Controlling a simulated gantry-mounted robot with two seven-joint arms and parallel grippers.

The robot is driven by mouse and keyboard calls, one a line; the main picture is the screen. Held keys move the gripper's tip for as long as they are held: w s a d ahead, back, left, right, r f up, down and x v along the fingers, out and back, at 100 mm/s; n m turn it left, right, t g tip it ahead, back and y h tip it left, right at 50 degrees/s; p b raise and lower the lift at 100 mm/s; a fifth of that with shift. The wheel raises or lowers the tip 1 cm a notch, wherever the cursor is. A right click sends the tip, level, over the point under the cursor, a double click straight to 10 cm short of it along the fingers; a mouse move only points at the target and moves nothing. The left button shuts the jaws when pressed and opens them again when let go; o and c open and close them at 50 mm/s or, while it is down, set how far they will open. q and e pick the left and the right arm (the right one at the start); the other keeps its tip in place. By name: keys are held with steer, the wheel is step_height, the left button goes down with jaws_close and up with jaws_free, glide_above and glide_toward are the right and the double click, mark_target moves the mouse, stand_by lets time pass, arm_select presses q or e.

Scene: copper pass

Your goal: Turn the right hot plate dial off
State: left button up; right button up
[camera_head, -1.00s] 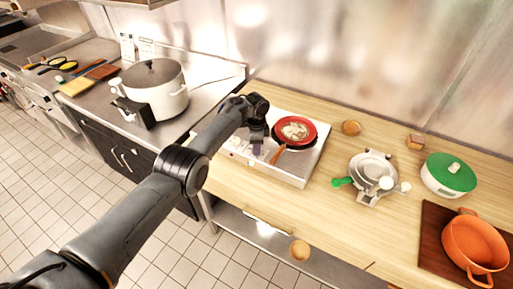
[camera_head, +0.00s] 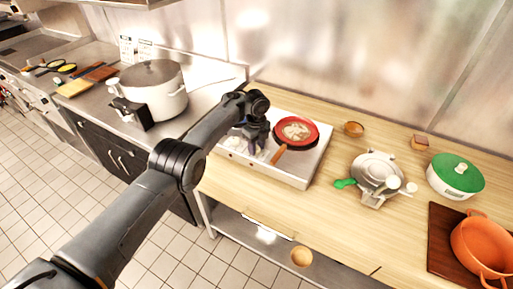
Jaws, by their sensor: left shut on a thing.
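The silver hot plate (camera_head: 299,176) sits on the wooden counter, with a red pan (camera_head: 314,143) on it. The pan's brown handle (camera_head: 279,155) points toward the front. My left gripper (camera_head: 256,147) is over the left part of the hot plate, to the left of the pan handle. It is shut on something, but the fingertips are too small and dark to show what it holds. I cannot make out the right dial or its setting. My right gripper is not in view.
A large white pot (camera_head: 155,96) stands on the left counter. The wooden counter (camera_head: 328,207) is bare in front of the appliance.

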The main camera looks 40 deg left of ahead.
arm_select(q)
steer(key=shift+m, duration=0.5)
steer(key=o, duration=1)
steer(key=shift+o, duration=0.2)
steer(key=shift+r, duration=0.15)
step_height(320, 180, up, 11)
steer(key=shift+f, duration=0.2)
steer(key=shift+s, duration=0.1)
